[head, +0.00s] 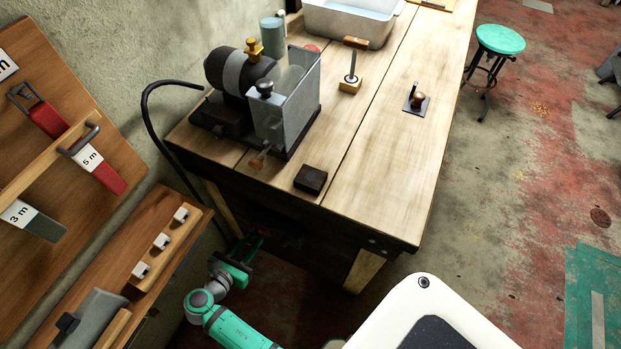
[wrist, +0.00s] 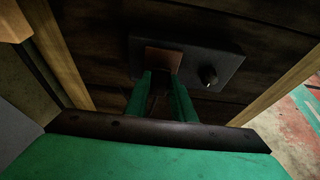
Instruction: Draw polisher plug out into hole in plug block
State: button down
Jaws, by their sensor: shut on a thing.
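The polisher (head: 238,72) stands on the far left of the workbench, and its black cord (head: 147,115) loops down past the bench's left end. In the wrist view a dark plate (wrist: 225,63) is fixed to the dark wooden bench front. A brownish square piece (wrist: 163,60), seemingly the plug, sits against this plate. A small round feature (wrist: 208,75) is on the plate to its right; I cannot tell whether it is a hole or a knob. My gripper (wrist: 162,78) is shut on the plug, its green fingers on either side. In the head view my gripper (head: 258,243) is low beside the bench front, partly in shadow.
A bench leg (head: 363,270) stands right of my gripper. A tool board (head: 60,150) and a wooden shelf (head: 165,240) are on the left. A small dark block (head: 310,180) lies near the bench's front edge. The floor (head: 480,240) right of the bench is open.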

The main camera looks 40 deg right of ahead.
jog(key=shift+s+a, duration=0.3)
jog(key=shift+a, duration=0.45)
jog(key=shift+s+a, duration=0.25)
jog(key=shift+a, duration=0.55)
jog(key=shift+s+a, duration=0.3)
jog(key=shift+a, duration=0.45)
